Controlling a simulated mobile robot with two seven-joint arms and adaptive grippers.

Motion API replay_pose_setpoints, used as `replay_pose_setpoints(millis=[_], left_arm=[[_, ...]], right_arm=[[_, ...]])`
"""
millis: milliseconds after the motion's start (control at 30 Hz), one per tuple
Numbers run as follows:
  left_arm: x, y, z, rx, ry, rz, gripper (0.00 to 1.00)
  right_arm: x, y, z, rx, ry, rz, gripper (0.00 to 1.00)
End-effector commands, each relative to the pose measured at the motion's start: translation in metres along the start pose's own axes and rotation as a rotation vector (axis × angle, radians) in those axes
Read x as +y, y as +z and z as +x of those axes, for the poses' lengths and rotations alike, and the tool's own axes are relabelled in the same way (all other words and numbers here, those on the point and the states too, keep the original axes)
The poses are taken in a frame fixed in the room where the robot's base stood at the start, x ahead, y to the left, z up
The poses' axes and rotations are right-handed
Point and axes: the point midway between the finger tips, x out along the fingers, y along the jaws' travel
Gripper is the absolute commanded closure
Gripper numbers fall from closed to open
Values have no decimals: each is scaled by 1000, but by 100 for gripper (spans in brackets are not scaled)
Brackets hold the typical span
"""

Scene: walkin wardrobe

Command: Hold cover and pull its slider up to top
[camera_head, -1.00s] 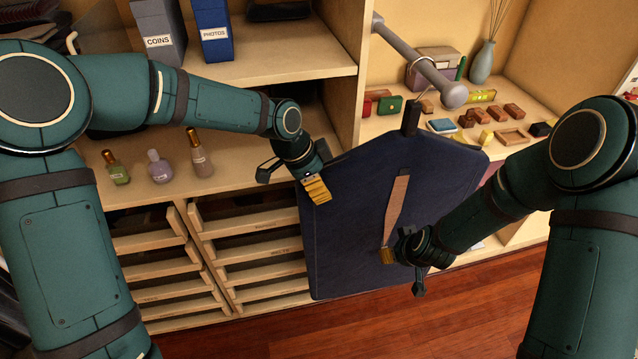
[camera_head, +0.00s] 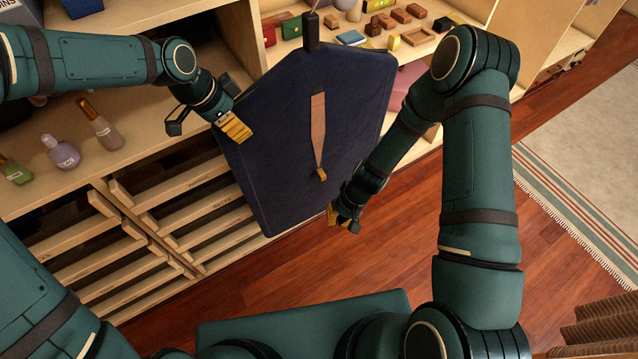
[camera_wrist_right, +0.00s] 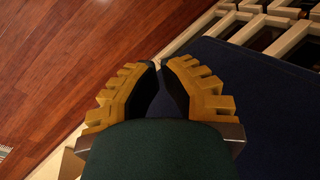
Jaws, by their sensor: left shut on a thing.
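The dark blue cover (camera_head: 262,120) hangs tilted from a black hook piece in front of the shelves. A narrow pinkish-brown opening (camera_head: 318,125) runs down its front, wide at the top and closing to a point. The brass slider (camera_head: 320,175) sits at the lower end of that opening. My left gripper (camera_head: 237,128) is shut on the cover's left edge. My right gripper (camera_head: 335,216) is apart from the slider, below and right of it, near the cover's lower right edge. In the right wrist view its fingers (camera_wrist_right: 160,78) stand apart with nothing gripped between them.
Shelves with bottles (camera_head: 98,125) and small boxes (camera_head: 292,27) stand behind the cover. Slatted drawers (camera_head: 180,215) lie at lower left. Open wooden floor (camera_head: 440,200) is to the right, with a striped rug (camera_head: 590,130) beyond.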

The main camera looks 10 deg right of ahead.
Motion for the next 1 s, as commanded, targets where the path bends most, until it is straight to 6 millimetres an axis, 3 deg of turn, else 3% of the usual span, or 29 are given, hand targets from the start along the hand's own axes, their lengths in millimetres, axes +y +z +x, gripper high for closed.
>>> replay_pose_setpoints(millis=[33, 100, 267, 367, 533, 667, 800, 1000], left_arm=[[0, 1, 1, -2, 2, -2, 97], [0, 1, 1, -2, 2, -2, 97], [0, 1, 1, -2, 2, -2, 97], [0, 1, 1, -3, 2, -2, 97], [0, 1, 1, -3, 2, -2, 97], [0, 1, 1, -3, 2, -2, 97], [0, 1, 1, -3, 3, -2, 97], [0, 1, 1, -3, 3, -2, 97]], right_arm=[[1, 15, 18, -80, -69, 107, 100], [-5, 31, 37, -177, -176, 249, 100], [-29, 51, 64, -356, -466, 571, 100], [-45, 48, 73, -433, -678, 765, 100], [-54, 22, 78, -484, -1081, 1078, 100], [-39, -5, 76, -448, -1408, 1286, 100], [-7, -27, 74, -346, -1713, 1446, 100], [30, -37, 73, -207, -1965, 1556, 100]])
